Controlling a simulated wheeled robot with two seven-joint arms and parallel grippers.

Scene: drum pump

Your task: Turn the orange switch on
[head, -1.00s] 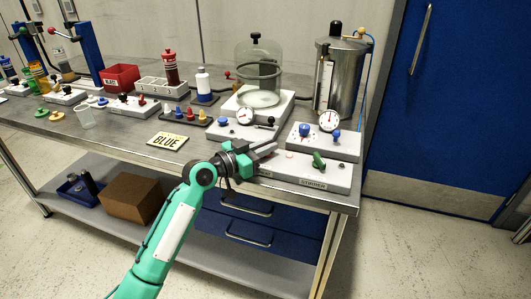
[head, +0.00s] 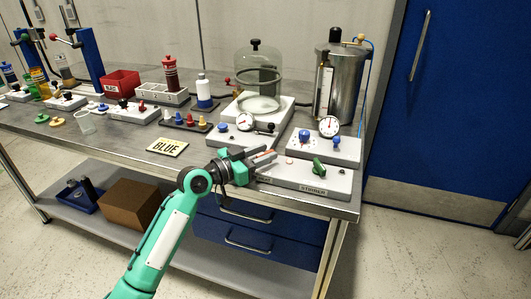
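The stirrer box (head: 338,182) is a low pale panel at the front right of the bench, labelled STIRRER. A green knob (head: 319,167) stands on it, with a red ring mark left of the knob. My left gripper (head: 270,155) hangs over the left end of this panel, with its fingers pointing right. A small orange-red part (head: 264,157) shows between or just behind the fingers; it may be the orange switch, mostly hidden by them. I cannot tell whether the fingers touch it or how far apart they are. My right gripper is not in view.
Behind the panel stand a box with a dial and blue knob (head: 306,134), a gauge box (head: 232,134) and a glass bell jar (head: 258,75). A metal drum (head: 339,85) is at the back right.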

